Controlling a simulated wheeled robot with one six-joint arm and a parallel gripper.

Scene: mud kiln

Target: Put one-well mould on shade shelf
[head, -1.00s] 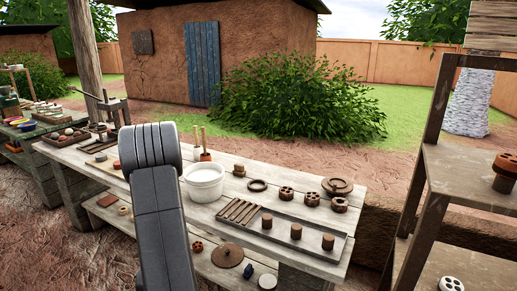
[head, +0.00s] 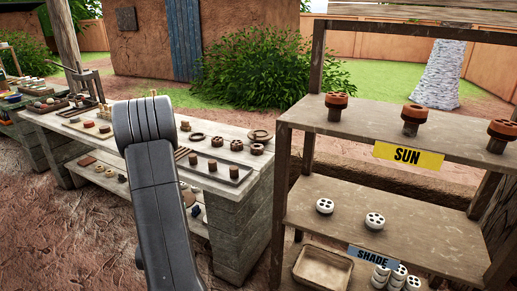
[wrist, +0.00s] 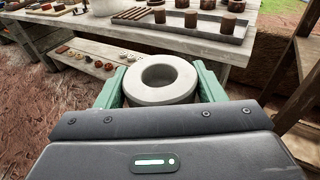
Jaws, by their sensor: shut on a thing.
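My gripper (wrist: 158,84) is shut on the one-well mould (wrist: 158,98), a pale thick ring with one round hole, held upright-facing between two green fingers in the wrist view. In the head view my arm hides the gripper and the mould. The shade shelf (head: 428,235) is the middle board of the wooden rack at the right, with a blue SHADE label (head: 373,257) at its front edge. Two white moulds with several holes (head: 325,206) (head: 375,220) stand on it, towards its left and middle. The held mould is apart from the rack.
The upper board has a yellow SUN label (head: 408,156) and brown pieces (head: 416,118). Below the shade board are a tray (head: 322,272) and white pieces (head: 390,278). A workbench (head: 255,178) stands left of the rack. The shade board's right part is bare.

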